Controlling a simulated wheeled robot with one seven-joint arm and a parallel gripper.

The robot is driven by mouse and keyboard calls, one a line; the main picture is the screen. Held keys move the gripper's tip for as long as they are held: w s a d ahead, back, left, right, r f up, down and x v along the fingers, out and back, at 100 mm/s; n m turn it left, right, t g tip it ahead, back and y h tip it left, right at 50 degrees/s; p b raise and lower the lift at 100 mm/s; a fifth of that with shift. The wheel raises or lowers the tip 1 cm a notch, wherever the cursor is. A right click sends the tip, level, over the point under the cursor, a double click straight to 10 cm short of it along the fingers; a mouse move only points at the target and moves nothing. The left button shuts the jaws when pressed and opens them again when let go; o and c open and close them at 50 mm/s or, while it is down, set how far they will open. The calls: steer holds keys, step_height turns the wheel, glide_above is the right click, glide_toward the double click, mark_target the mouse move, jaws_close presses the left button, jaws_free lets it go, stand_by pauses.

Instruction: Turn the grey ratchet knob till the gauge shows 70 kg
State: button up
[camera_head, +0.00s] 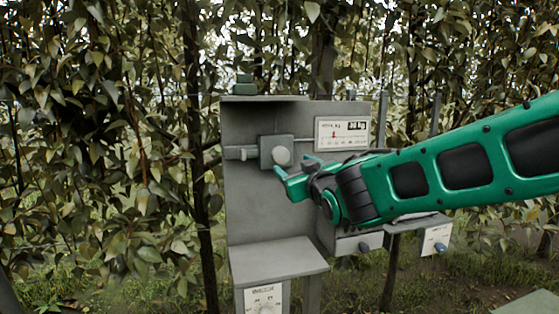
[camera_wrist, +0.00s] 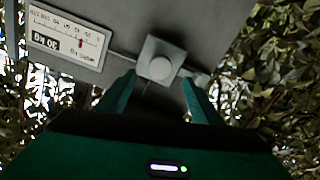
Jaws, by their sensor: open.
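The grey ratchet knob (camera_head: 282,157) is round and pale, on a square grey block (camera_head: 265,152) fixed to an upright grey panel. In the wrist view the knob (camera_wrist: 160,68) lies just beyond and between my fingertips. My gripper (camera_head: 296,166) is open and empty, in front of the knob and a little to its right; its green fingers also show in the wrist view (camera_wrist: 159,78). They look apart from the knob.
Grey boxes with blue knobs (camera_head: 440,247) stand at lower right, partly behind my arm. Leafy trees surround the panel.

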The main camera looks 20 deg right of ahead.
mark_target(282, 157)
steer(key=w, duration=1.1)
steer(key=shift+a+r, duration=0.1)
steer(key=shift+a, duration=0.2)
steer(key=shift+s, duration=0.1)
steer(key=c, duration=1.1)
